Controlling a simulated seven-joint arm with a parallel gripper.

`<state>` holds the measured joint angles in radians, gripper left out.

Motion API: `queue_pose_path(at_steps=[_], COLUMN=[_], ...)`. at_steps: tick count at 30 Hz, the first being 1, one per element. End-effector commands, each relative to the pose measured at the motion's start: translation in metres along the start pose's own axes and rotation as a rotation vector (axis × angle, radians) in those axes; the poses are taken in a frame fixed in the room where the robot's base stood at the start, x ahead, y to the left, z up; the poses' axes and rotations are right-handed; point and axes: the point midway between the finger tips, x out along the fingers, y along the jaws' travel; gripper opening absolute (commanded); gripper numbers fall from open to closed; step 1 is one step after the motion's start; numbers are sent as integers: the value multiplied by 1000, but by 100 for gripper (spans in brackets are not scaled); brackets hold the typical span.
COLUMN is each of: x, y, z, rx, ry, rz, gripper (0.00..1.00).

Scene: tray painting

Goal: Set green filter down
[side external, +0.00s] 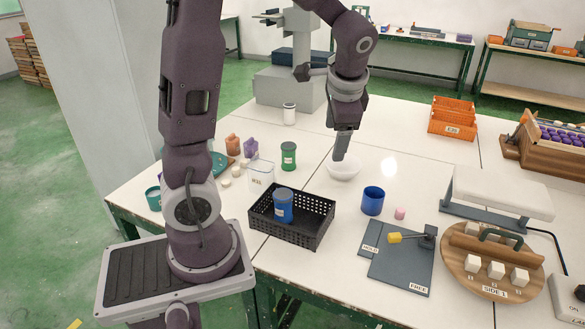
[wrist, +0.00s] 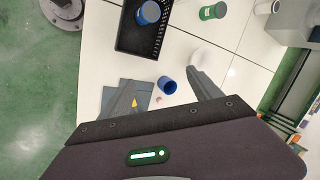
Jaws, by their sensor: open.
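A green canister with a pale label, which I take to be the green filter (side external: 288,156), stands upright on the white table behind the black basket. It also shows at the top of the wrist view (wrist: 213,11). My gripper (side external: 341,152) is open and empty, above the table near a white bowl (side external: 344,170), to the right of the green filter and apart from it. In the wrist view my gripper (wrist: 165,78) has its two fingers spread wide, with nothing between them in its grasp.
A black perforated basket (side external: 318,231) holds a blue canister (side external: 283,206). A grey board (side external: 398,268) and round wooden board (side external: 460,262) lie at front right.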

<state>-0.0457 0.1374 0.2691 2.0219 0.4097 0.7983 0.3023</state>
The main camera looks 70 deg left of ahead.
Motion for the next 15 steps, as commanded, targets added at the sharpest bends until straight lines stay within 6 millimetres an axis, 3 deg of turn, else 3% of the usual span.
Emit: queue_pose_path(at_steps=[1,3,6,10,15], x=[-37,-78,-114,-131,-134], y=[26,66,116,156,171], z=[12,34,68,100,112], rx=[-72,-160,-252,-318,-344], ry=[95,200,313,392,416], rz=[51,131,225,298,327], gripper=[73,73,73,73,73])
